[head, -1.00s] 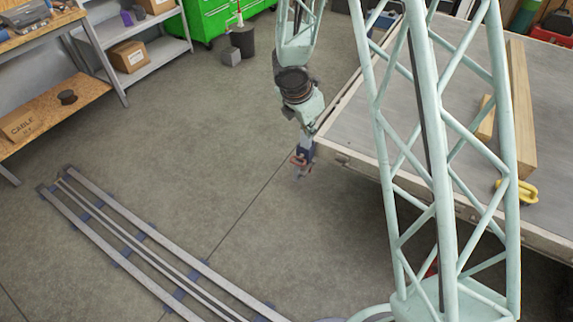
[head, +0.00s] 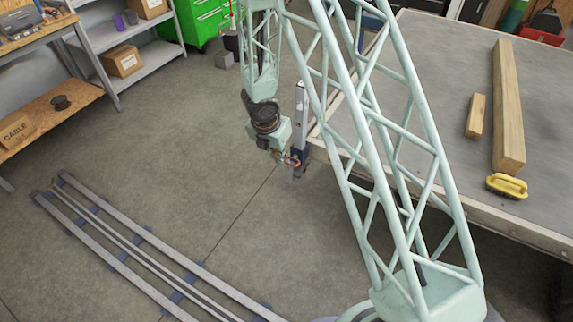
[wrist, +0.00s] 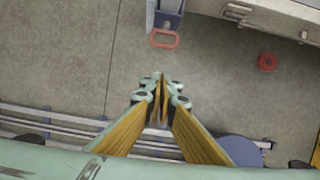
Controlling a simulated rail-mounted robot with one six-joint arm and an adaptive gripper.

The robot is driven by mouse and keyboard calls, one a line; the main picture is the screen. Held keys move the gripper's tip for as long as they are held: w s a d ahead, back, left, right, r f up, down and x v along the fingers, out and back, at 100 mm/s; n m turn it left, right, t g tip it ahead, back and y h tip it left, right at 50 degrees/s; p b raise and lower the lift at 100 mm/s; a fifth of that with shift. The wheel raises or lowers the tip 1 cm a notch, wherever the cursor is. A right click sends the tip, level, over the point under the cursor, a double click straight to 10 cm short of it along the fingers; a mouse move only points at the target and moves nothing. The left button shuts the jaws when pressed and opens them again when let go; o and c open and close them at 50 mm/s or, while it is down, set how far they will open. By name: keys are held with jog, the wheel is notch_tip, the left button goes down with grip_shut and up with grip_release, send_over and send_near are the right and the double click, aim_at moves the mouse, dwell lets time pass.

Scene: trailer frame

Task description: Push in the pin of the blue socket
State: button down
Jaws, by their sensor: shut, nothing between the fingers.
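The blue socket (head: 300,156) is at the near left corner of the trailer bed, with a pale upright post (head: 301,105) rising from it. In the wrist view the socket (wrist: 168,18) is at the top edge, partly cut off. Its pin has a red-orange loop handle (wrist: 164,40) that sticks out toward my gripper. My gripper (wrist: 160,82) is shut and empty, with a visible gap in the picture between its tips and the handle. In the head view, the gripper is small and partly hidden beside the socket, so contact cannot be judged there.
A red round object (wrist: 267,62) shows right of the socket. The floor left of the trailer is clear up to the rails (head: 150,250).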

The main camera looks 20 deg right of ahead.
aim_at(287, 163)
jog(key=w+d+f+b, duration=0.1)
jog(key=w+d+f, duration=0.1)
jog(key=f, duration=0.3)
jog(key=w+d+f+b, duration=0.1)
jog(key=w+d+f, duration=0.1)
jog(key=f, duration=0.3)
jog(key=shift+w+d+f+b, duration=0.2)
jog(key=shift+w+d+b, duration=0.1)
jog(key=shift+w, duration=0.2)
dwell(0.3)
jog(key=shift+w, duration=0.15)
dwell(0.3)
